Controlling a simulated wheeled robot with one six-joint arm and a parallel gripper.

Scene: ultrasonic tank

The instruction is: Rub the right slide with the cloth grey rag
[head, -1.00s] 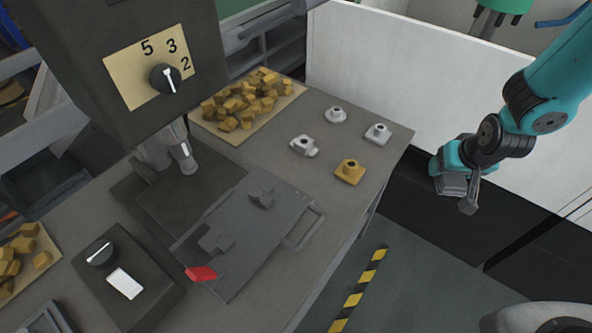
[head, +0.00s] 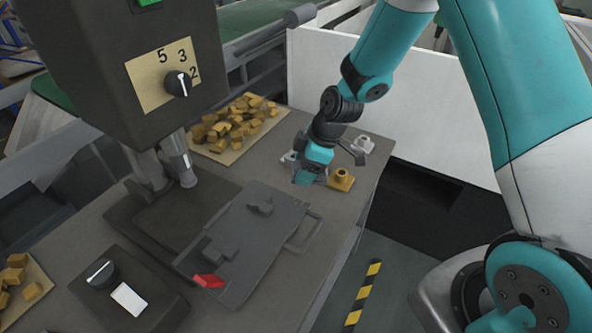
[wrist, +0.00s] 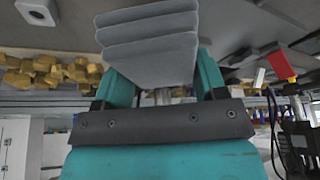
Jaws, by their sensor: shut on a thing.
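My gripper (head: 308,174) is above the bench, over the small parts at its right end. In the wrist view my gripper (wrist: 160,82) is shut on the grey rag (wrist: 148,42), a folded cloth with layered edges. The rag is mostly hidden behind the gripper in the head view. A dark grey plate (head: 262,235) with two raised blocks, a red tab (head: 208,281) and a handle (head: 303,232) lies left of and nearer than my gripper, apart from it. I cannot tell which part is the right slide.
A yellow part (head: 341,181) and a pale grey part (head: 363,146) stand close to my gripper. A dark machine head (head: 135,75) with a dial overhangs the bench's left side. A board of yellow blocks (head: 238,123) lies behind. A control box (head: 130,290) stands front left.

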